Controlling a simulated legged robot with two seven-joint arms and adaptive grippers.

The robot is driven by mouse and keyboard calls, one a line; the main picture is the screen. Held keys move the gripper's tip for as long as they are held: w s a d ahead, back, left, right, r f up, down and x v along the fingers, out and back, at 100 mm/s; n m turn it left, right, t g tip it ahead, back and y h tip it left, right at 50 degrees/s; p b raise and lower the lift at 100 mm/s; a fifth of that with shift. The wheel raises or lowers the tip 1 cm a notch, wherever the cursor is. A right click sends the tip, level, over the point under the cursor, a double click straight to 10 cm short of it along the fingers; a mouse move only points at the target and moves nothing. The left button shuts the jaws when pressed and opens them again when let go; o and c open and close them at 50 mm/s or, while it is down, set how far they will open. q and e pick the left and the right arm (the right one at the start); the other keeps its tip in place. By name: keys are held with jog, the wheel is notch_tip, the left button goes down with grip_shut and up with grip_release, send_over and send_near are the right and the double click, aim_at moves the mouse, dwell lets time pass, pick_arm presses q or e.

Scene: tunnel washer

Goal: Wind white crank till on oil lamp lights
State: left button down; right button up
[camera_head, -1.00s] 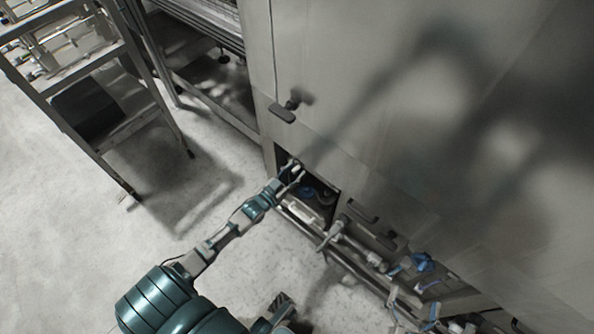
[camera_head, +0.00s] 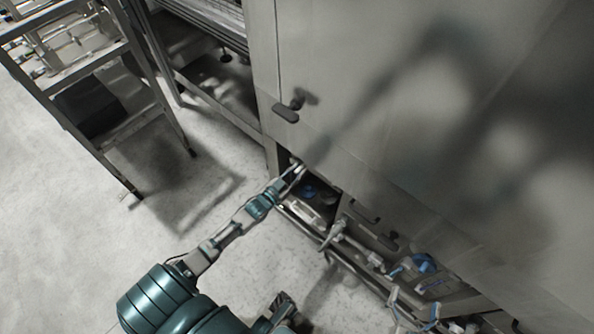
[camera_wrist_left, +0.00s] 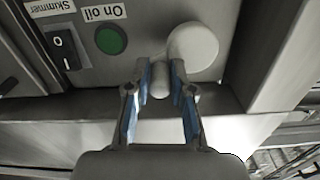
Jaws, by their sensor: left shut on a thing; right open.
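The white crank (camera_wrist_left: 193,48) is a round disc on a grey panel in the left wrist view, with a small white handle (camera_wrist_left: 160,80) sticking out toward me. My left gripper (camera_wrist_left: 160,84) is shut on this handle, with one blue-padded finger on each side. The "On oil" lamp (camera_wrist_left: 110,40) is a round dark green light left of the crank; it shows no clear glow. In the head view, my left gripper (camera_head: 297,168) reaches into the low opening of the machine, and the crank is too small to make out. I cannot identify my right gripper in either view.
A black rocker switch (camera_wrist_left: 65,48) sits left of the lamp under a "Skimmer" label. The large grey cabinet (camera_head: 400,100) has a dark handle (camera_head: 286,112). Pipes and blue valves (camera_head: 424,264) run low at right. Open floor (camera_head: 60,210) lies to the left.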

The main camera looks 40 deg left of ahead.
pick_arm(q)
jog(key=shift+m, duration=0.3)
jog(key=shift+d+f+m+p, duration=0.15)
jog(key=shift+f+m+p, duration=0.25)
jog(key=shift+m, duration=0.8)
jog(key=shift+f+m, duration=0.4)
jog(key=shift+m, duration=0.65)
jog(key=shift+f+m, duration=0.4)
jog(key=shift+m, duration=0.6)
jog(key=shift+f+m, duration=0.4)
jog(key=shift+m, duration=0.65)
pick_arm(e)
jog(key=shift+s+d+f+g, duration=0.15)
jog(key=shift+f+g, duration=0.2)
jog(key=shift+f, duration=0.2)
jog(key=shift+s+d+f+g, duration=0.1)
jog(key=shift+f+g, duration=0.25)
jog(key=shift+f, duration=0.15)
pick_arm(q)
jog(key=shift+f, duration=0.1)
pick_arm(e)
jog(key=shift+r, duration=0.15)
pick_arm(q)
jog(key=c, duration=1)
grip_release()
